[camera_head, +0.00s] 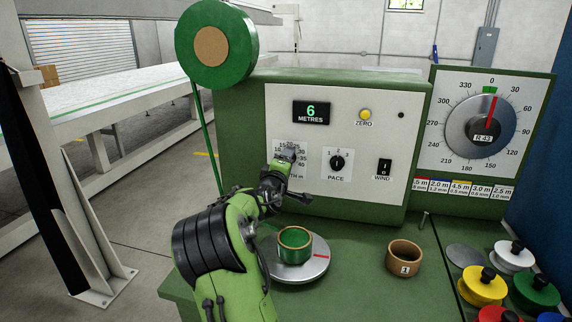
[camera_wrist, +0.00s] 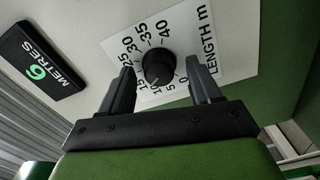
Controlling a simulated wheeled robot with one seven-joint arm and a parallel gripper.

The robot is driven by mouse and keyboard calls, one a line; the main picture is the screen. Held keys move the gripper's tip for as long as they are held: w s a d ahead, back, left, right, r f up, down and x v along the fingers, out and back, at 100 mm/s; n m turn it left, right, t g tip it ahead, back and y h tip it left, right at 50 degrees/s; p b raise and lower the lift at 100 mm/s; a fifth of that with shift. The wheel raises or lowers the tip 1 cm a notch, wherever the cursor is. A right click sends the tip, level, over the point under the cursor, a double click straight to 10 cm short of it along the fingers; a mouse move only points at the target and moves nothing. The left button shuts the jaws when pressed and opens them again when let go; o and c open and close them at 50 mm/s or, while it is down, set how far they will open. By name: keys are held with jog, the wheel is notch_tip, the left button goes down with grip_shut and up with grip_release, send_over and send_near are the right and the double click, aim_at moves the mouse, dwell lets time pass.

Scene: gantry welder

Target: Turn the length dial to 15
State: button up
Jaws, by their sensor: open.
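The length dial is a round black knob (camera_wrist: 159,68) on a white scale plate marked from 0 to 40, labelled LENGTH m. I cannot clearly make out where its pointer stands. My gripper (camera_wrist: 161,76) is open, with one finger on each side of the knob; I cannot tell whether either finger touches it. In the head view my gripper (camera_head: 287,172) is at the panel and hides most of the dial, leaving part of its scale plate (camera_head: 283,145) visible. The display (camera_head: 311,112) reads 6 METRES.
The PACE knob (camera_head: 337,162) and WIND switch (camera_head: 384,167) are right of the dial. A green ring sits on a turntable (camera_head: 310,269) below my gripper. A large gauge (camera_head: 481,125) is at right.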

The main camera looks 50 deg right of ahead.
jog(key=shift+a, duration=0.1)
jog(key=v, duration=1.5)
jog(key=shift+s+a+b, duration=0.2)
jog(key=shift+a+b, duration=0.05)
jog(key=shift+b, duration=0.2)
